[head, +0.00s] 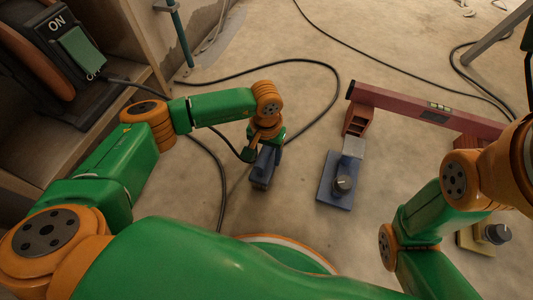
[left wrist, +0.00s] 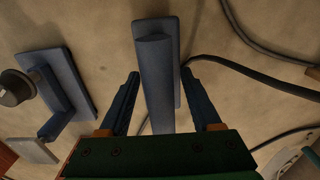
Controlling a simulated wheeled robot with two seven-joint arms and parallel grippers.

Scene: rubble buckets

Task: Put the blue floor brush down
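The blue floor brush (head: 261,172) is below my left gripper (head: 266,150) in the head view, partly covered by it. In the left wrist view the brush (left wrist: 158,80) has a long blue body over a flat blue base, running between the two fingers of my left gripper (left wrist: 163,105). The fingers are apart, with a gap on each side of the brush. The brush appears to rest on the floor, though its contact is hard to see. My right gripper is not in view; only parts of the right arm show.
A blue plate tool with a black knob (head: 332,194) lies right of the brush. A red spirit level (head: 400,102) lies behind it. A yellow tool (head: 470,240) sits at right. Black cables (head: 310,62) cross the floor (head: 300,120). A switch box (head: 75,50) stands at upper left.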

